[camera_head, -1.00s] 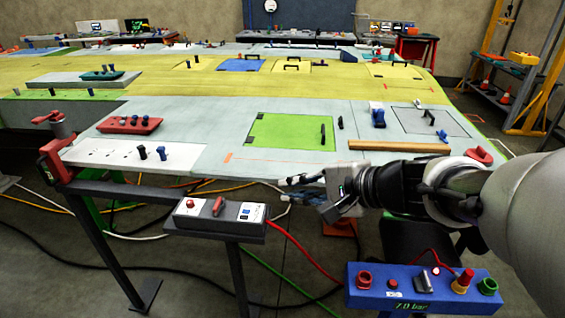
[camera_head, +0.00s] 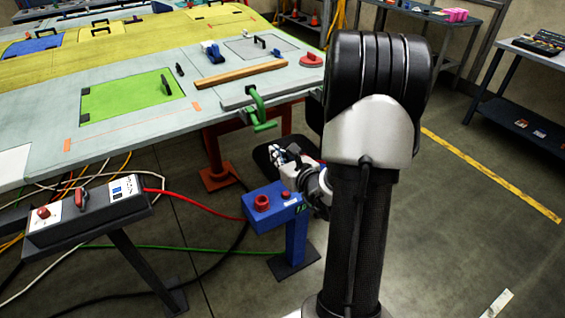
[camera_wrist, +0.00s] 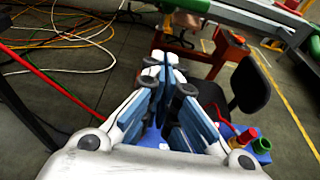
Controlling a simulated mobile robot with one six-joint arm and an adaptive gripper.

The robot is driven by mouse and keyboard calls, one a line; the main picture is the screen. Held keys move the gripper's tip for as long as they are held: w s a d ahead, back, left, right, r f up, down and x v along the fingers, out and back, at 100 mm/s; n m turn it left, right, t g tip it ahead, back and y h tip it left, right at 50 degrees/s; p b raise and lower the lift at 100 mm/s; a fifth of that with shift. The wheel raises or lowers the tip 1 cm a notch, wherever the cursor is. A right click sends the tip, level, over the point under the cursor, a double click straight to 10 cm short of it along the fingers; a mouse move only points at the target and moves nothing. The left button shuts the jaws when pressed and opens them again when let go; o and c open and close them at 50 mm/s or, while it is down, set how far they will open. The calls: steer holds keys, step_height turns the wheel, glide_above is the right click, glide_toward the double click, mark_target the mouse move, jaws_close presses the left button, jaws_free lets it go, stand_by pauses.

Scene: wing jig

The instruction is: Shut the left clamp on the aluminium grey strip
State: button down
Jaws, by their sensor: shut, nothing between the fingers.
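A green clamp (camera_head: 259,108) sits on the front edge of the wing panel in the head view, at the left end of a grey strip (camera_head: 285,87). Its handle hangs below the edge; I cannot tell whether its jaw touches the strip. My arm hides the strip's right end and any clamp there. My gripper (camera_head: 283,155) is below and in front of the panel edge, clear of the clamp. In the wrist view, the fingers (camera_wrist: 166,75) are together with nothing between them. Green parts (camera_wrist: 297,37) show at that view's upper right; whether they are the clamp is unclear.
A blue control box (camera_head: 273,205) with red knobs stands on a post just below my gripper. A grey switch box (camera_head: 85,205) and a red cable (camera_head: 195,205) lie to the left. An orange stand (camera_head: 216,165) is under the panel.

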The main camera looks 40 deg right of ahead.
steer(key=w+r, duration=0.3)
steer(key=shift+w+d+b, duration=0.15)
steer(key=shift+d+b, duration=0.15)
steer(key=shift+b, duration=0.1)
steer(key=shift+r, duration=0.1)
